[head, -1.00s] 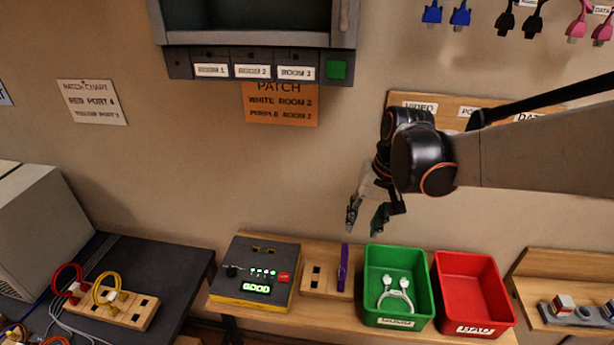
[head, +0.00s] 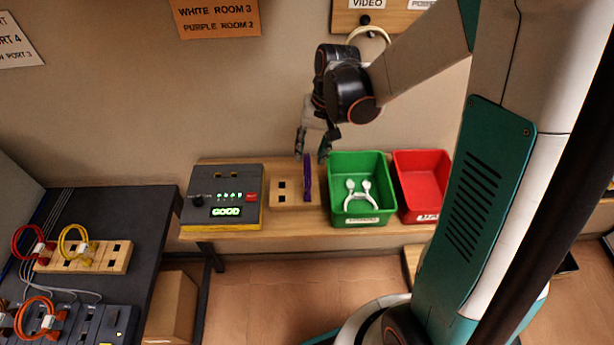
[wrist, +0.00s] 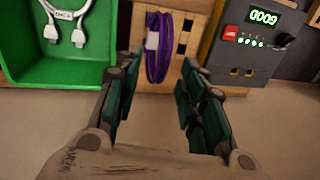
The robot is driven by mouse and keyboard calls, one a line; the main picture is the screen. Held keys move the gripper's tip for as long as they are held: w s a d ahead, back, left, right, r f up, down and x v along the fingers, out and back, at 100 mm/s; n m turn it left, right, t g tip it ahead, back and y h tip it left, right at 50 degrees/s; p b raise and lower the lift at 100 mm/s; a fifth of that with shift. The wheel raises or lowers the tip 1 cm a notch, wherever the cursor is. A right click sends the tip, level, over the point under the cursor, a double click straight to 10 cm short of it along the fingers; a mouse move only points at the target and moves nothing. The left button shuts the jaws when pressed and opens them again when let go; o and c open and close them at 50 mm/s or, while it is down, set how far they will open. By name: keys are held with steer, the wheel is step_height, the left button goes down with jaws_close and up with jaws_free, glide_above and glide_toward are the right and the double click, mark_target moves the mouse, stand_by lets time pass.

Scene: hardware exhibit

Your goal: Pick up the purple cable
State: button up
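The purple cable (head: 308,178) stands upright at the right end of a small wooden port block on the shelf. In the wrist view the purple cable (wrist: 160,48) is a coiled loop with a white tag, ahead of the fingers. My gripper (head: 313,146) is above the cable in the head view, its fingers pointing down. In the wrist view my gripper (wrist: 155,90) is open and empty, with the cable lying between the lines of its two fingers. I cannot tell if the fingertips are level with the cable.
A green bin (head: 337,216) holding a white cable (head: 358,194) stands just right of the cable. A red bin (head: 420,153) is beyond it. The wooden block (head: 283,201) and a tester reading GOOD (head: 222,183) are on the left. A dark table with plugged cables is farther left.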

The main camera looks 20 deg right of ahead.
mark_target(308, 158)
steer(key=f, duration=0.2)
steer(key=a+f, duration=0.1)
steer(key=f, duration=0.1)
steer(key=shift+w+f+b, duration=0.2)
steer(key=shift+b, duration=0.15)
jaws_close()
steer(key=shift+r, duration=0.1)
